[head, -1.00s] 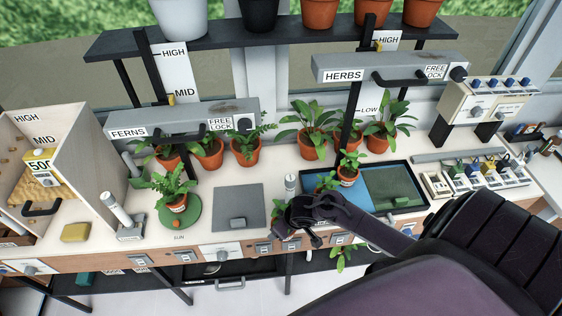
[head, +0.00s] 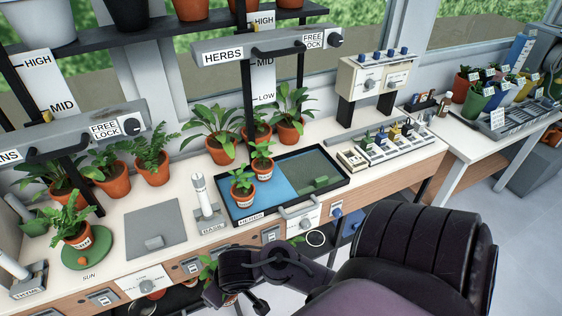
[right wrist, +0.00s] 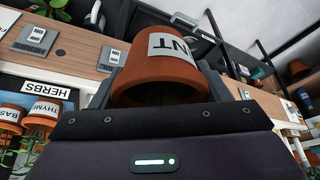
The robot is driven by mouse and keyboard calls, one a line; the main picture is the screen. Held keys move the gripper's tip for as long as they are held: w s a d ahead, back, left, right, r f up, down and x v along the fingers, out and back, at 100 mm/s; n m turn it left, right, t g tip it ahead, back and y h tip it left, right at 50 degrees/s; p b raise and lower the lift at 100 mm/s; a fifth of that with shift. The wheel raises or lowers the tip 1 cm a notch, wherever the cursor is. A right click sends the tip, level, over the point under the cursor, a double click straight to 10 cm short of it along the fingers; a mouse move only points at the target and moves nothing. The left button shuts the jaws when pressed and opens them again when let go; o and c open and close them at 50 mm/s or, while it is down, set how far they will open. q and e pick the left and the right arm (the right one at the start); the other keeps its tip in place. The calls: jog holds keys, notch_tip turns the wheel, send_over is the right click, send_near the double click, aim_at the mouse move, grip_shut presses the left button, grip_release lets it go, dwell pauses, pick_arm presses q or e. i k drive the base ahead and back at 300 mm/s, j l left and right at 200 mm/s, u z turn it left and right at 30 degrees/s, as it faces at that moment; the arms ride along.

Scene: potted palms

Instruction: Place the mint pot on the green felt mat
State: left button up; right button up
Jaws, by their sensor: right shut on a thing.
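The mint pot (right wrist: 160,72) is a terracotta pot whose white label shows the letters NT in the right wrist view. My right gripper (head: 228,292) is shut on it. In the head view the gripper is low in the picture, in front of the counter; green leaves (head: 207,268) show beside it and the pot is mostly hidden. The green felt mat (head: 325,163) appears to be the dark green half of the black-rimmed tray, up and right of the gripper. A small green block lies on it. My left gripper is out of view.
The tray's blue half (head: 268,200) bears two potted herbs (head: 241,188). A fern stands on a round green mat (head: 98,252). Herb pots stand behind the tray.

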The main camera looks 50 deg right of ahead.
aim_at(306, 166)
jog(key=k+l+u, duration=0.1)
jog(key=l, duration=0.65)
jog(key=k+l+u, duration=0.15)
jog(key=l, duration=0.2)
jog(key=k+l, duration=0.1)
jog(key=l, duration=0.25)
jog(key=k+l+u, duration=0.15)
jog(key=l, duration=0.2)
jog(key=l+u, duration=0.15)
jog(key=l, duration=0.55)
jog(key=k+l+u, duration=0.2)
jog(key=l, duration=0.45)
jog(key=i+l, duration=0.05)
